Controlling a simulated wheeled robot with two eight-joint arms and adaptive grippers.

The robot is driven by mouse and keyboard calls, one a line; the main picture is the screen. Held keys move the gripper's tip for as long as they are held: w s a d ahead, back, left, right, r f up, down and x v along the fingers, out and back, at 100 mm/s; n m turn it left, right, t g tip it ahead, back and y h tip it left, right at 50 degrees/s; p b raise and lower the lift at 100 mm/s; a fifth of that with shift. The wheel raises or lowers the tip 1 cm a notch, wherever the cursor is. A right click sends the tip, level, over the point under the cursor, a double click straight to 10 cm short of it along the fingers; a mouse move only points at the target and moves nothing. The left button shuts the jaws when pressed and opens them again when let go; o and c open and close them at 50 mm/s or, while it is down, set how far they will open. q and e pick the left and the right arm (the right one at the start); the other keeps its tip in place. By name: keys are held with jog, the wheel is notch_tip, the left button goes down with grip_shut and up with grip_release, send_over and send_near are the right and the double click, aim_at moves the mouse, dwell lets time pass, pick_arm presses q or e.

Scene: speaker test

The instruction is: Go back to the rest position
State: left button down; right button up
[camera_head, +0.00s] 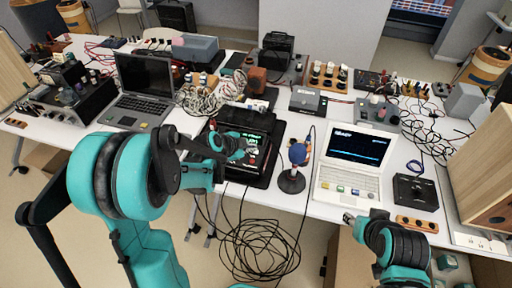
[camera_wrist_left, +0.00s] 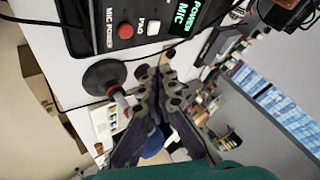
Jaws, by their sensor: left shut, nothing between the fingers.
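My left gripper (camera_head: 218,150) reaches over the front of a black device with a green-lit display (camera_head: 262,170). Its fingers are together and empty; in the left wrist view the gripper (camera_wrist_left: 160,78) points toward the table. There the device (camera_wrist_left: 90,38) shows a red MIC POWER button and a white PAD button beyond the fingertips. A microphone with a blue and red head (camera_head: 298,154) stands upright on a round black base to the right, apart from the gripper in the head view. My right gripper (camera_head: 350,218) is low at the table's front edge; its jaw state is unclear.
A white laptop (camera_head: 345,185) stands right of the microphone, with a black box (camera_head: 414,192) beside it. A grey laptop (camera_head: 145,84) is at the left. Several cables (camera_head: 262,245) hang below the table's front edge. Wooden cabinets flank the table.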

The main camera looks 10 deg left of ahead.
pick_arm(q)
jog(key=s+r+n+y, duration=0.1)
jog(key=s+r+n, duration=0.2)
jog(key=s, duration=0.5)
jog(key=s+r+n+y, duration=0.1)
jog(key=s+r+n, duration=0.2)
jog(key=s+n, duration=0.3)
jog(key=s+r+n+g+y, duration=0.1)
jog(key=s+n, duration=0.4)
jog(key=s, duration=0.5)
notch_tip(320, 180, up, 2)
jog(key=shift+a+y, duration=0.15)
jog(key=shift+y, duration=0.35)
